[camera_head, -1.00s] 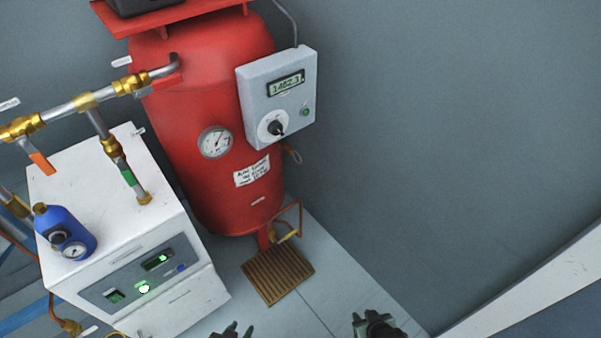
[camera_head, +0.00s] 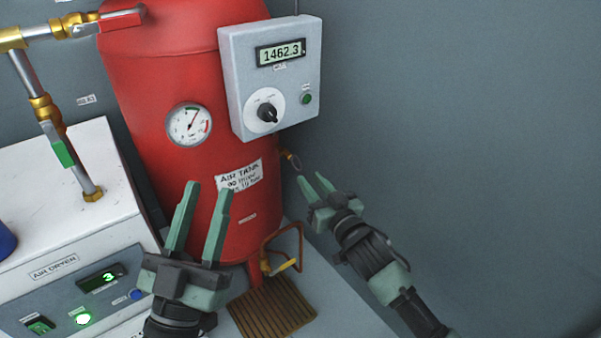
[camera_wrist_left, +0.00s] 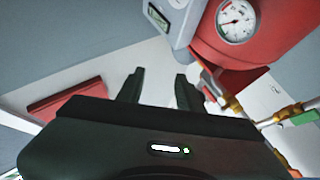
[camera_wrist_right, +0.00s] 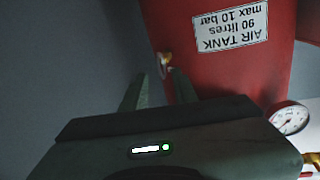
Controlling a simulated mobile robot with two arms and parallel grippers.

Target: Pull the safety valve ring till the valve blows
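The red air tank (camera_head: 190,90) stands against the wall. The small brass safety valve (camera_head: 288,155) sticks out of its right side below the control box, with a thin ring (camera_head: 297,164) hanging at its outer end. In the right wrist view the valve (camera_wrist_right: 164,60) shows just beyond and between the fingertips, nearer the right-hand finger. My right gripper (camera_head: 311,178) is open and empty, just below and right of the ring, apparently not touching it. My left gripper (camera_head: 207,187) is open and empty in front of the tank's lower part.
A grey control box (camera_head: 235,75) reading 1462.3 hangs above the valve. A gauge (camera_head: 189,125) and a label (camera_head: 239,176) are on the tank. A white air dryer (camera_head: 70,200) stands at left. A drain pipe (camera_head: 266,250) and wooden grate (camera_head: 270,308) are below. The right wall is bare.

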